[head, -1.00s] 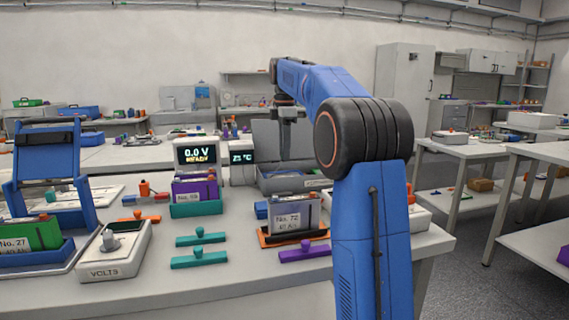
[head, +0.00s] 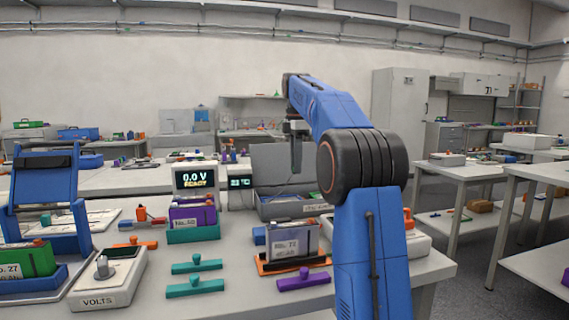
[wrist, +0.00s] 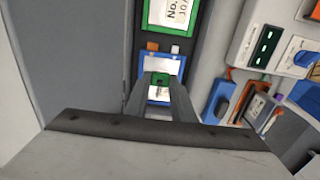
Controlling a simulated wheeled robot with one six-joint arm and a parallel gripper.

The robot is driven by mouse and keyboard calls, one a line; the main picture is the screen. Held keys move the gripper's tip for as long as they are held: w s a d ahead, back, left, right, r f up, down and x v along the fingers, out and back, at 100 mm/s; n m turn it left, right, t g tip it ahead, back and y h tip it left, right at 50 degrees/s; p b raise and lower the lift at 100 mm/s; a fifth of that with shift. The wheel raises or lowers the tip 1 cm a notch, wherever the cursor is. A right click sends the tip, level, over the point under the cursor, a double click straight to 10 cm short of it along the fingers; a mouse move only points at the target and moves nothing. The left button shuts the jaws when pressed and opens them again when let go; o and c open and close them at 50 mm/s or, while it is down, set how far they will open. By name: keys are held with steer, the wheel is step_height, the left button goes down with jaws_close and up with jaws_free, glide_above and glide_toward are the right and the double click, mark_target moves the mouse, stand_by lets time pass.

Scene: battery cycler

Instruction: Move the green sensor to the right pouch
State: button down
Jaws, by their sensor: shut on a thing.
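My gripper (wrist: 160,92) is shut on the small green sensor (wrist: 161,79), between its fingertips in the wrist view. A green pouch (wrist: 178,31) with a "No." label lies farther up in that view. Whether the sensor touches the blue pouch, and which pouch is the right one, I cannot tell. In the head view my gripper (head: 296,155) points down over the open grey box (head: 283,211); the sensor is not visible there.
The box's raised grey lid (head: 270,165) stands behind the gripper. A grey pouch (head: 292,243) in an orange holder and a purple pouch (head: 190,217) in a teal holder stand in front. A "VOLTS" meter (head: 107,282) is at left. Teal and purple clamps lie on the bench.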

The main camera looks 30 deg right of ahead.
steer(key=s+d+f, duration=0.2)
steer(key=s+d, duration=0.2)
steer(key=d, duration=0.9)
steer(key=shift+s+f, duration=0.15)
steer(key=shift+f, duration=2.9)
steer(key=shift+f, duration=0.6)
steer(key=c, duration=1.4)
jaws_free()
steer(key=shift+c, duration=0.2)
step_height(320, 180, up, 12)
